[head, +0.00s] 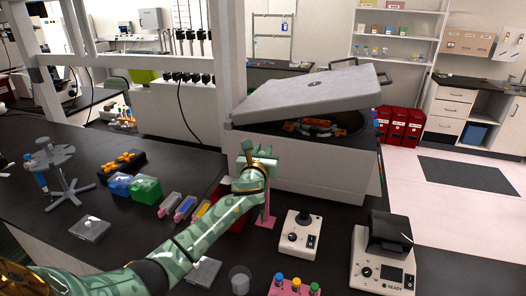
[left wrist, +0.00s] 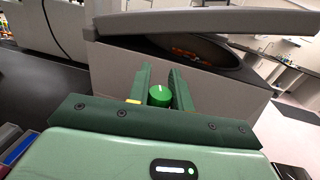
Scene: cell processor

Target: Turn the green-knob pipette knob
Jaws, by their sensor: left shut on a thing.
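My left gripper (head: 260,160) is in front of the large grey machine, above the bench. In the left wrist view its two dark green fingers (left wrist: 160,82) stand on either side of a round green knob (left wrist: 159,95) with a pale mark on top, and they are shut on it. The knob is hidden behind my gripper in the head view. A pink upright piece with a flat foot (head: 266,219) shows below the gripper; the rest of the pipette is hidden. My right gripper is not in view.
The grey machine (head: 300,170) with its raised lid (head: 310,93) stands close behind the gripper. A white device with a black top (head: 300,232) is to the right. A pink tube rack (head: 292,288) and coloured boxes (head: 145,190) are on the bench.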

